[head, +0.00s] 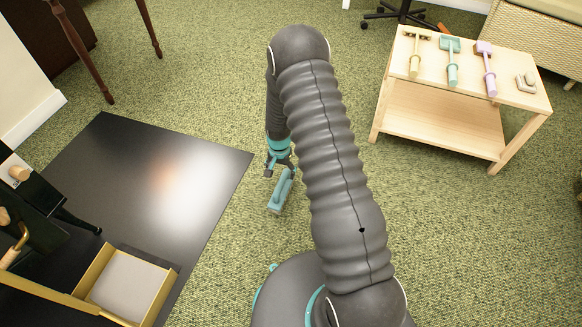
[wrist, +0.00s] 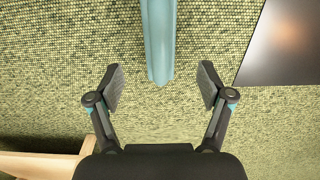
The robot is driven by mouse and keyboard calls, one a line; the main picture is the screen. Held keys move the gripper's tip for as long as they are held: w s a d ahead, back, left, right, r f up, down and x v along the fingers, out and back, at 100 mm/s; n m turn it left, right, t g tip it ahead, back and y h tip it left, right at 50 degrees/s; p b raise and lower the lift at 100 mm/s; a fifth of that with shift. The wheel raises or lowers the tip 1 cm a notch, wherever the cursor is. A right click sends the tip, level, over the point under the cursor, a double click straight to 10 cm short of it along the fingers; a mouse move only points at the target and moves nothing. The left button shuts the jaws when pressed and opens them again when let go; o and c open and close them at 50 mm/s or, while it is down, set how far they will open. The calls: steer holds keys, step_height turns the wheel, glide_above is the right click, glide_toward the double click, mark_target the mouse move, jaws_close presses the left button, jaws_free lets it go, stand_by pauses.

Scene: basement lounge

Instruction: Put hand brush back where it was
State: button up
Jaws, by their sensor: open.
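The hand brush, a teal tool (head: 281,190), appears to lie on the green carpet, just beyond the fingertips of my gripper (head: 279,168) in the head view. In the wrist view its long teal handle (wrist: 158,38) runs down from the top edge, and its rounded end comes to about the gap between my fingers. My gripper (wrist: 160,88) is open, with one finger on each side of the handle's end, apart from it. The brush's far end is out of the wrist view.
A light wooden table (head: 440,112) at the right bears a beige tool (head: 414,55), a teal tool (head: 452,62), a lilac tool (head: 487,70) and a small beige piece. A black floor plate (head: 150,190) and gold-edged tray (head: 128,283) are at the left. Carpet lies between.

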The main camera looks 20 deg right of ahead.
steer(key=s+r+n+t, duration=0.1)
steer(key=s+r+n, duration=0.15)
steer(key=r, duration=1.35)
steer(key=s+r+n+t, duration=0.1)
steer(key=s+r+t, duration=0.15)
steer(key=r, duration=1.25)
steer(key=s+r+n, duration=0.1)
steer(key=s+r, duration=0.4)
steer(key=s, duration=0.3)
steer(key=s+r+n+t, duration=0.1)
steer(key=s+r, duration=0.4)
steer(key=s, duration=0.4)
steer(key=s+r+n+t, duration=0.1)
steer(key=s+r, duration=0.4)
steer(key=s, duration=0.3)
steer(key=shift+s+r+n, duration=0.15)
steer(key=shift+r+n, duration=0.2)
steer(key=shift+c, duration=0.2)
